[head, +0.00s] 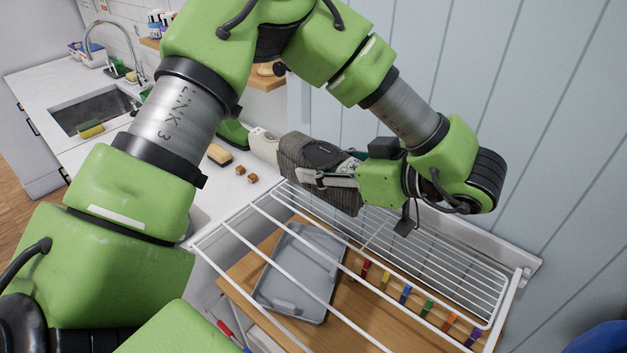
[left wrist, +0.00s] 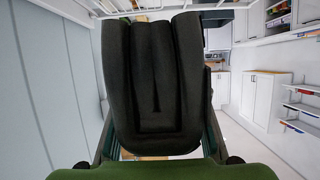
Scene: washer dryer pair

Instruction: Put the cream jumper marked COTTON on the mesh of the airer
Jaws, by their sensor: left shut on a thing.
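My left gripper (head: 322,178) is shut on a dark grey folded garment (head: 315,160), held above the far left end of the airer. The garment also fills the middle of the left wrist view (left wrist: 152,85), between the fingers. No cream jumper and no COTTON mark can be made out. The airer (head: 262,208) is a white wire frame fixed by the wall, with widely spaced bars in front and a closer mesh (head: 440,272) along the wall side. The visible part of the mesh is bare. My right gripper is not in view.
Below the airer, a grey tray (head: 300,270) and several coloured pegs (head: 405,294) lie on a wooden surface (head: 375,320). A pale object (head: 262,145), unclear in kind, shows left of the garment. A brush (head: 220,154) and small brown blocks lie on the white counter (head: 215,190).

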